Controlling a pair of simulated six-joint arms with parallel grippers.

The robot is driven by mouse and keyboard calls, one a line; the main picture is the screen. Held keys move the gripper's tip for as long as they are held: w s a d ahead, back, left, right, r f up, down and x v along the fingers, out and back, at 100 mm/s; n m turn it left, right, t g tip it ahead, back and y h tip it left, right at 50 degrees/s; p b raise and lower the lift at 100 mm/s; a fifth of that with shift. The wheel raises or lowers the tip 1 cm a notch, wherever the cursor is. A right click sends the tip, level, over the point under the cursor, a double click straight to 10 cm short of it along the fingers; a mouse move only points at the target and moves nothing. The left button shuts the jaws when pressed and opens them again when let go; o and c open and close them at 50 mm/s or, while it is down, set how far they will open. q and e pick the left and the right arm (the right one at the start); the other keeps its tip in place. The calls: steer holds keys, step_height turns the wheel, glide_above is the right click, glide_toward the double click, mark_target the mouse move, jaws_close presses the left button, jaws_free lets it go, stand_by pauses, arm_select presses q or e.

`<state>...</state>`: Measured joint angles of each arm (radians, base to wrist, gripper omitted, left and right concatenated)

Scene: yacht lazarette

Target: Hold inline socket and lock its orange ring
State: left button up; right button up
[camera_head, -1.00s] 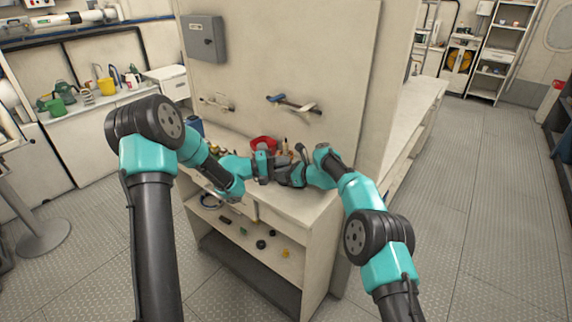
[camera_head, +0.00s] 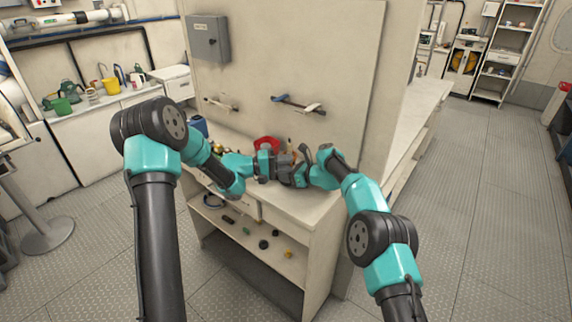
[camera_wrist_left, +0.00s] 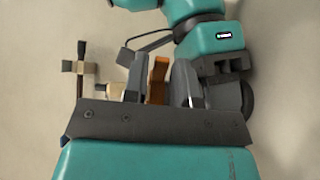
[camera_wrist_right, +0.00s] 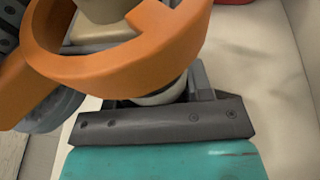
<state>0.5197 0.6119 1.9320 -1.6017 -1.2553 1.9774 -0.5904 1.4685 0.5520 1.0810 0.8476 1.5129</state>
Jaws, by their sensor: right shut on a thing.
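The inline socket's orange ring (camera_wrist_right: 150,50) fills the top of the right wrist view, around a beige body (camera_wrist_right: 97,30) with a pale lower part (camera_wrist_right: 160,95). My right gripper (camera_head: 300,172) is shut on the socket below the ring; one finger shows beside the pale part, the other is largely hidden. My left gripper (camera_head: 284,164) meets it from the left above the bench. In the left wrist view an orange piece (camera_wrist_left: 158,80) lies between my left fingers; whether they press on it cannot be told. In the head view the grippers hide most of the socket.
The bench (camera_head: 310,205) holds a red container (camera_head: 266,143) behind the grippers and a blue item (camera_head: 197,126) at left. Small parts lie on the shelf (camera_head: 270,240) below. The wall panel (camera_head: 290,60) behind carries a grey box (camera_head: 208,38) and handles (camera_head: 298,104).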

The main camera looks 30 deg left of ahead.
steer(key=shift+s+f, duration=0.1)
steer(key=shift+f, duration=0.15)
arm_select(q)
steer(key=v, duration=1.2)
arm_select(e)
steer(key=o, duration=0.9)
steer(key=shift+r, duration=0.15)
steer(key=shift+o, duration=0.2)
steer(key=v, duration=1.2)
